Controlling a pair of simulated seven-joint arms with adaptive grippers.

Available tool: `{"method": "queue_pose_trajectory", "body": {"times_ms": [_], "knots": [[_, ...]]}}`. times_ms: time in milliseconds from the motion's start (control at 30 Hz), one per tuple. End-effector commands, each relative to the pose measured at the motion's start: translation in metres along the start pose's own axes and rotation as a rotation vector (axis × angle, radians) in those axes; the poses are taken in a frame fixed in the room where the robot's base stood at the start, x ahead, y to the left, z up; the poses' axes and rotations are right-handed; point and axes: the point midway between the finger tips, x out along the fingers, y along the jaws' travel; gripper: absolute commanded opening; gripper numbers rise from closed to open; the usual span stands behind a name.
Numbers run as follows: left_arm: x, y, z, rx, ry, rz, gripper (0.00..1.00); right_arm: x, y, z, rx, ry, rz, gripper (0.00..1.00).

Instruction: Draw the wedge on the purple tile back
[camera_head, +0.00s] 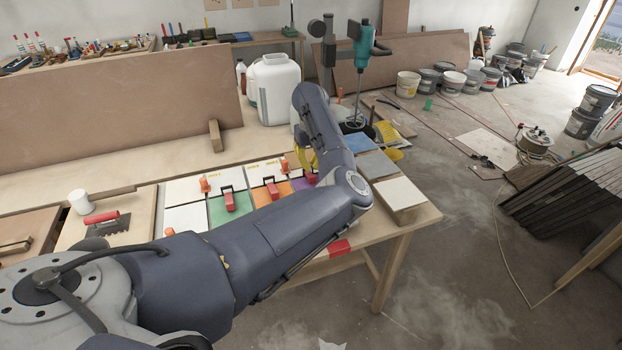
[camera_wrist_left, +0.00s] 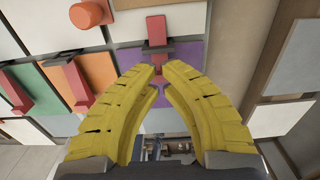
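The purple tile (camera_wrist_left: 187,62) lies in the tile rows on the table, and a strip of it shows in the head view (camera_head: 299,184). A red wedge (camera_wrist_left: 156,30) with a dark clip sits at its upper edge in the left wrist view. My left gripper (camera_wrist_left: 157,70) has yellow fingers with a gap between their tips. In the head view my left arm hides most of this gripper. My right gripper is not in view.
Red wedges also sit by the orange tile (camera_wrist_left: 97,68) and green tile (camera_wrist_left: 45,85). An orange cap (camera_wrist_left: 90,13) stands between white tiles. A red-handled trowel (camera_head: 106,222) and white cup (camera_head: 79,201) are at left. Loose tiles (camera_head: 400,193) lie at the table's right end.

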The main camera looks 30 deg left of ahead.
Motion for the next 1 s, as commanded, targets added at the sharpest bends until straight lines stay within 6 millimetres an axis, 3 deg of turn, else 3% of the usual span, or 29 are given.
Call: {"method": "queue_pose_trajectory", "body": {"times_ms": [1000], "knots": [[0.013,0.0,0.0,0.0,0.0,0.001,0.0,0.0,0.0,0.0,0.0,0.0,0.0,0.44]]}}
